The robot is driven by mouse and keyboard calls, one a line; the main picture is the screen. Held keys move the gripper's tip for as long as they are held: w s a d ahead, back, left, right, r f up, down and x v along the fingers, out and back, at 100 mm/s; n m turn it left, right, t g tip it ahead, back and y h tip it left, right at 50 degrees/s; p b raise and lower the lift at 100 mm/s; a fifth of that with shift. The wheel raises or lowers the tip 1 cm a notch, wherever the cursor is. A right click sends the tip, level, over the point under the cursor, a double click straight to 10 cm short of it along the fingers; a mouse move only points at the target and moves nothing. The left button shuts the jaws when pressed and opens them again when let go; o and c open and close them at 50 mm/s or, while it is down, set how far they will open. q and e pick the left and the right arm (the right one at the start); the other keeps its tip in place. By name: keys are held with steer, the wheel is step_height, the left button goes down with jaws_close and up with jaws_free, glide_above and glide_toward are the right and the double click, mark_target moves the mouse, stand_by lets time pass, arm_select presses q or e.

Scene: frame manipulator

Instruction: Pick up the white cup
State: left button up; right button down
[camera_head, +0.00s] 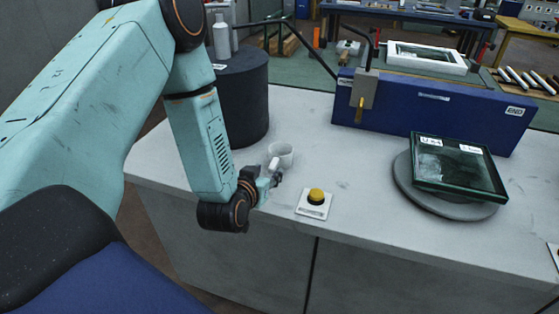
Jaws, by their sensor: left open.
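A small white cup (284,152) stands upright on the grey worktop (370,185), left of the picture's middle. My left arm comes in from the left and bends down to the worktop. My left gripper (274,170) is open at the cup's near left side, low over the worktop. It overlaps the cup in the picture, and I cannot tell whether they touch. The fingers are small and partly hidden by the wrist. My right gripper is not in view.
A yellow push button (316,197) on a white plate sits right of the gripper. A dark cylinder (240,95) stands behind the arm. A blue machine (430,110) is at the back. A glass block (455,165) lies on a round grey turntable (440,203) at the right.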

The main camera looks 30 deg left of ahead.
mark_target(274, 163)
arm_select(q)
steer(key=shift+w, duration=0.3)
steer(key=x, duration=0.5)
steer(key=shift+w+a, duration=0.35)
steer(key=shift+a, duration=0.05)
steer(key=shift+s+d+r, duration=0.2)
steer(key=shift+s+r, duration=0.05)
steer(key=shift+s, duration=0.05)
steer(key=shift+w+a+f, duration=0.15)
steer(key=shift+w+f, duration=0.15)
steer(key=shift+w, duration=0.05)
steer(key=c, duration=0.5)
steer(key=shift+s+r, duration=0.25)
steer(key=shift+s, duration=0.05)
jaws_close()
steer(key=shift+w+f, duration=0.2)
steer(key=shift+w, duration=0.1)
steer(key=shift+r, duration=0.15)
